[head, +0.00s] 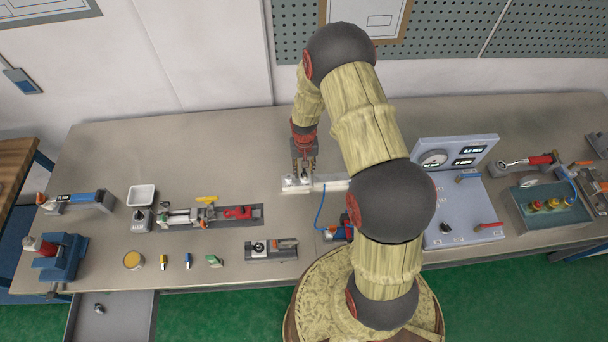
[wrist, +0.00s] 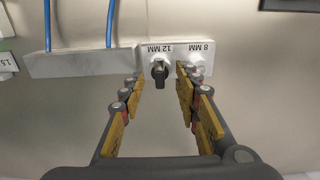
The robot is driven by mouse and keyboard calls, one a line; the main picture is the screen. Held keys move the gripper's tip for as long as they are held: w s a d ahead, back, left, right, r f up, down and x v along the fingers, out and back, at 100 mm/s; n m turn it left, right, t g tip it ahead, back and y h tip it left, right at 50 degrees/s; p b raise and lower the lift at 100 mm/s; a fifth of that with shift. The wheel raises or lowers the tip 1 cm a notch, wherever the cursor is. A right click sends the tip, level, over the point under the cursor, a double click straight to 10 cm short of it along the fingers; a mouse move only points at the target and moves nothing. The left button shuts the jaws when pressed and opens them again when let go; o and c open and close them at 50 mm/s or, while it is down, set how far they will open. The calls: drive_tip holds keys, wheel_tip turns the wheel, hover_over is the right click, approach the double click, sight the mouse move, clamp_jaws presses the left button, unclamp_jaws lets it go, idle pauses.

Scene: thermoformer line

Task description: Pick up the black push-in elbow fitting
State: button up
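The black push-in elbow fitting (wrist: 160,72) sits at the 12 MM place of a white block (wrist: 195,55) in the wrist view. An 8 MM label and a pale round seat are beside it on the right. My gripper (wrist: 160,78) is open, with one yellow-padded finger on each side of the fitting in the picture. I see gaps on both sides and no contact. In the head view my gripper (head: 304,168) points down over the left end of the white block (head: 291,186); the fitting is too small to make out there.
A white strip (wrist: 82,63) with two blue tubes adjoins the block on the left. In the head view, a clamp fixture (head: 240,214) lies left, a small block (head: 270,250) in front, and a blue gauge panel (head: 465,212) right. The table behind the block is clear.

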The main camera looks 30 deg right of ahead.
drive_tip(key=shift+f, duration=0.8)
drive_tip(key=c, duration=0.8)
clamp_jaws()
